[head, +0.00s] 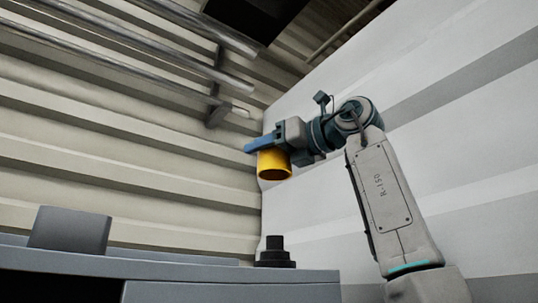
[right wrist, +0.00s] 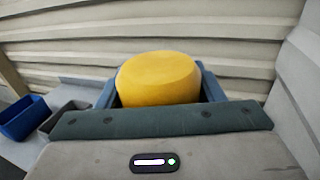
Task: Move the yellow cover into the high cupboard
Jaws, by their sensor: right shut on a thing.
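The yellow cover (head: 273,164) is a short round cap, open side down, held up in the air in the head view. My right gripper (head: 262,147) is shut on it, with blue fingers at its sides. In the right wrist view the cover (right wrist: 158,78) sits between the two blue fingers (right wrist: 160,98), its smooth top showing. My left gripper is in neither view. I cannot make out the high cupboard for sure in either view.
A grey cabinet top (head: 170,268) runs along the bottom, bearing a grey block (head: 70,230) and a dark stepped knob (head: 274,252). Metal pipes (head: 150,62) cross the ribbed wall at upper left. A blue bin (right wrist: 24,117) and a grey bin (right wrist: 62,117) stand at left in the wrist view.

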